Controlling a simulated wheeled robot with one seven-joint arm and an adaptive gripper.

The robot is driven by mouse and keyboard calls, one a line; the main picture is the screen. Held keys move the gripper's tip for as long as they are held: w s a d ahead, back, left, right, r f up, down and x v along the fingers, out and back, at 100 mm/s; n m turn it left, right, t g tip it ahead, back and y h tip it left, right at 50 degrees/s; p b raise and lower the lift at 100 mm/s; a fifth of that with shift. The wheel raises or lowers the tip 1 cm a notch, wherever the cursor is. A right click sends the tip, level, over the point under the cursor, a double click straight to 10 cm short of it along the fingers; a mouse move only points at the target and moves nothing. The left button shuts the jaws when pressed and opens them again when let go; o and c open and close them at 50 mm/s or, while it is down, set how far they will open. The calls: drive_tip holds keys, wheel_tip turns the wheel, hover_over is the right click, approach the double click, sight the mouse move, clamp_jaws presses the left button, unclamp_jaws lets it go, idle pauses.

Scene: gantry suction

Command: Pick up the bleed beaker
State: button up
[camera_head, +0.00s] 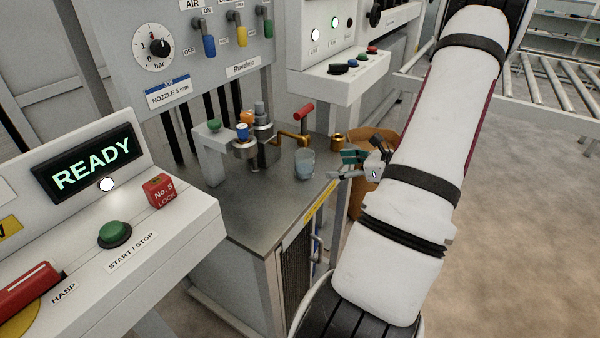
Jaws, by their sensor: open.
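The bleed beaker (305,165) is a small clear cup with bluish contents, upright on the grey metal bench top (262,205) near its right edge. It stands below a brass bleed spout with a red handle (304,112). My gripper (342,167) is to the right of the beaker, just past the bench edge, with its fingers pointing left towards it. It is open, and a small gap shows between it and the beaker. My arm hides what lies behind it on the right.
A control panel with a READY display (92,162) and green button (115,234) stands at front left. A brown bin (378,147) is behind my gripper. A roller conveyor (550,85) is at far right.

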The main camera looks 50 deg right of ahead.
sight(313, 164)
drive_tip(key=x, duration=1.2)
drive_tip(key=shift+w+f+b, duration=0.2)
drive_tip(key=shift+w+b, duration=0.1)
drive_tip(key=shift+w, duration=0.05)
drive_tip(key=c, duration=1.4)
drive_tip(key=shift+r, duration=0.2)
drive_tip(key=shift+c, duration=0.2)
